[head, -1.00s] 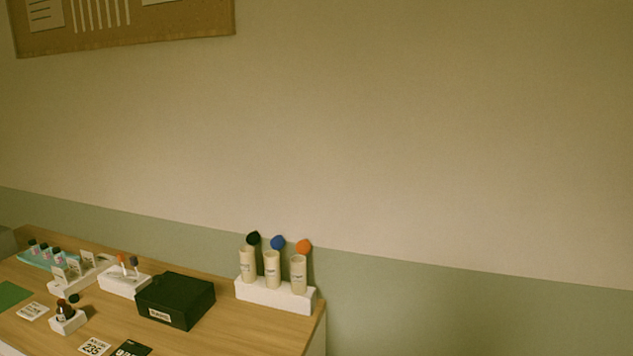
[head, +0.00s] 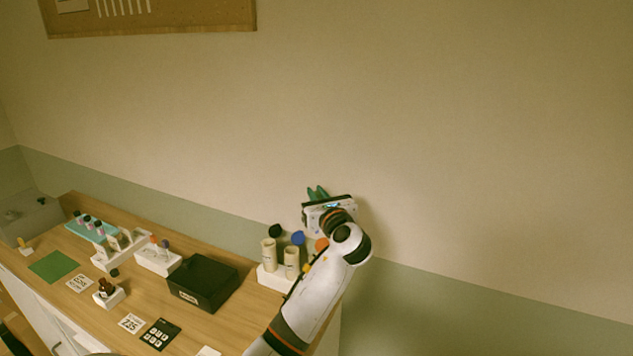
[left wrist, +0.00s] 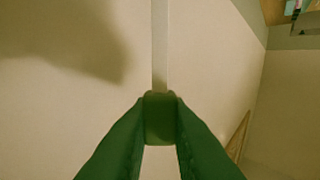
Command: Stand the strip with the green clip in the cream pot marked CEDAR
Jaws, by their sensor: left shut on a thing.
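My left gripper (head: 318,191), with green fingers, is raised against the wall, above and right of the pots. In the left wrist view it is shut on the green clip (left wrist: 159,118), and the pale strip (left wrist: 160,48) extends away from it. In the head view I cannot make out the strip. Two cream pots, a left one (head: 268,254) and a middle one (head: 291,262), stand upright in a white stand (head: 268,279) at the counter's right end. My left arm hides the third pot's place. The labels are too small to read. My right gripper is not in view.
Black, blue and orange tops (head: 275,230) show behind the pots. A black box (head: 202,281) stands left of the stand. Small bottles, holders and cards, including a green mat (head: 54,266), cover the wooden counter (head: 225,327) farther left. The wall rises close behind.

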